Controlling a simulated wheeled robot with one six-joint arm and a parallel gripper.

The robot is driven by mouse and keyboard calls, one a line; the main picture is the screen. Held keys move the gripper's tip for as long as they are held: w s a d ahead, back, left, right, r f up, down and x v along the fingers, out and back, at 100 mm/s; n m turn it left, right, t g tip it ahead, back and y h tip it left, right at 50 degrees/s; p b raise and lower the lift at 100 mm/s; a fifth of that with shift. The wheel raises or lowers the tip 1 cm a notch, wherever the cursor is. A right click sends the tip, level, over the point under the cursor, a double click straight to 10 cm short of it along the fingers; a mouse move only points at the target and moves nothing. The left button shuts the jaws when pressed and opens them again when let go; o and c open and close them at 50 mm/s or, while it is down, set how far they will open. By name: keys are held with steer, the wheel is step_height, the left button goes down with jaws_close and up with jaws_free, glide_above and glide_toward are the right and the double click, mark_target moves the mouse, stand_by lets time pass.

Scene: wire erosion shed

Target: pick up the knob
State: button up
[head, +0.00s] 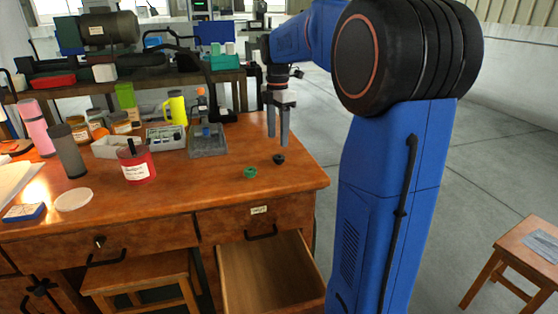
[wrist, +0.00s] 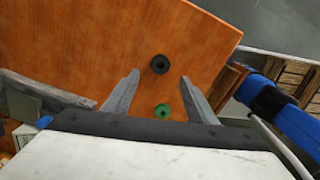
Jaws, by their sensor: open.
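Two small round pieces lie on the wooden desk near its right front corner, and either could be the knob. One is black (head: 279,159) with a dark centre; it also shows in the wrist view (wrist: 160,64). The other is a green ring-like piece (head: 250,172), just left of and nearer than the black one; it also shows in the wrist view (wrist: 162,111). My gripper (head: 278,140) points down above the desk, open and empty. In the wrist view the black piece sits just past the fingertips (wrist: 160,77), and the green one appears between the fingers.
The desk (head: 200,195) has an open, empty-looking drawer (head: 265,270) below its right side. A grey tray (head: 208,147), a red-labelled jar (head: 136,165) and several containers stand farther left. The desk top around both pieces is clear. A stool (head: 520,255) stands at right.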

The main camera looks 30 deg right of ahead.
mark_target(279, 160)
steer(key=shift+d+f, duration=0.15)
steer(key=shift+f, duration=1.8)
steer(key=shift+d+f, duration=0.1)
steer(key=shift+f, duration=1.8)
steer(key=c, duration=1.1)
